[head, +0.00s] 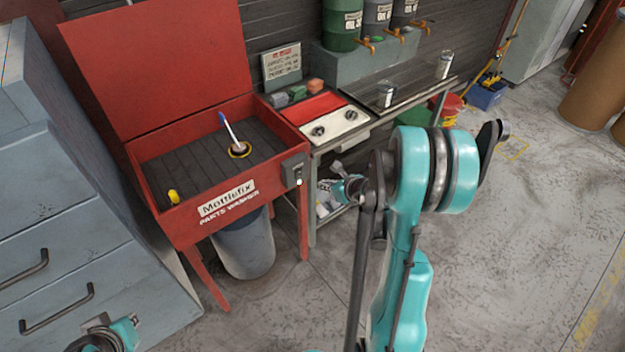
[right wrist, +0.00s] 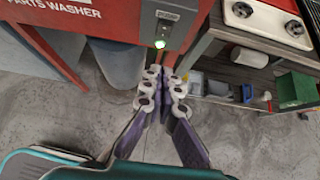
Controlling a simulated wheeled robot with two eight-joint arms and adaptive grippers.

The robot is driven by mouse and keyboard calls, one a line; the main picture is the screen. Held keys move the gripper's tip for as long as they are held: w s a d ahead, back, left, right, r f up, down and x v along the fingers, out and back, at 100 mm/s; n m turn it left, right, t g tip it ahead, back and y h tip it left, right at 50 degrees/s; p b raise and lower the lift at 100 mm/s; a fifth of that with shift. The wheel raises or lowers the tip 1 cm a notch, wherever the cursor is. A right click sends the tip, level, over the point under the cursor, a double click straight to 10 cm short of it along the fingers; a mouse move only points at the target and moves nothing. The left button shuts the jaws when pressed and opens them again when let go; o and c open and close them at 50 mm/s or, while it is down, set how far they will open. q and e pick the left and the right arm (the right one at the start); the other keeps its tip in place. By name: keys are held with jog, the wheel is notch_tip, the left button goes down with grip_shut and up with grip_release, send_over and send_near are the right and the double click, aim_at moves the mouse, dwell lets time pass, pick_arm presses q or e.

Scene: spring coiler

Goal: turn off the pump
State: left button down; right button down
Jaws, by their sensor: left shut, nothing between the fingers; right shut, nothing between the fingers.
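The red parts washer (head: 245,207) stands with its lid up. Its small grey pump switch box (head: 294,170) is on the front right corner, with a green light lit. In the right wrist view the switch box (right wrist: 166,24) is at the top, with the green light (right wrist: 160,44) glowing below its label. My right gripper (head: 338,172) is to the right of the box, apart from it. In the wrist view the right gripper's fingers (right wrist: 162,84) are together and empty, just below the light. My left gripper (head: 98,336) is low at the left, partly cut off, shut and away from the washer.
A grey bin (head: 245,247) sits under the washer. A workbench (head: 352,130) adjoins it on the right. Grey drawers (head: 90,240) stand at left.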

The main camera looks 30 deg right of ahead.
aim_at(299, 174)
jog(key=b+x, duration=0.1)
jog(key=x, duration=0.3)
jog(key=w+r+b+x, duration=0.1)
jog(key=x, duration=0.3)
jog(key=r+b+x, duration=0.1)
jog(key=x, duration=0.3)
jog(key=shift+w+b, duration=0.3)
jog(key=shift+w, duration=0.15)
